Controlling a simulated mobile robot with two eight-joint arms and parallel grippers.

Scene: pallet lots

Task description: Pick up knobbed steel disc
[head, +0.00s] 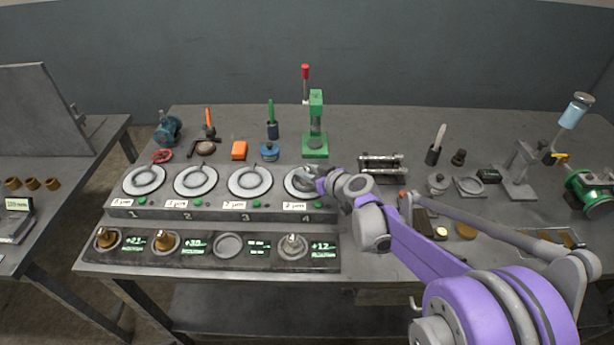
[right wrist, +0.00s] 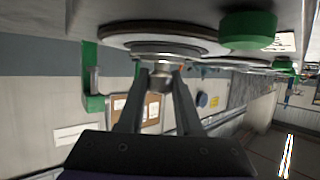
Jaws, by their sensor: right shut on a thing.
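My right gripper (head: 318,183) reaches in from the right over the round plate (head: 296,188) marked 4. In the right wrist view its fingers (right wrist: 158,85) are shut on the small metal knob of a knobbed steel disc (right wrist: 160,50). The disc lies flat against the round plate (right wrist: 115,40), and I cannot see a clear gap between them. In the head view the gripper partly hides the disc. Another steel knobbed piece (head: 292,248) sits in the front tray beside the +12 label. My left gripper is not in view.
The front tray (head: 216,265) also holds two brass knobbed pieces (head: 165,243) and an empty round recess (head: 228,246). A green press (head: 315,130) stands behind plate 4. A metal pot (head: 438,183) and other tools stand to the right.

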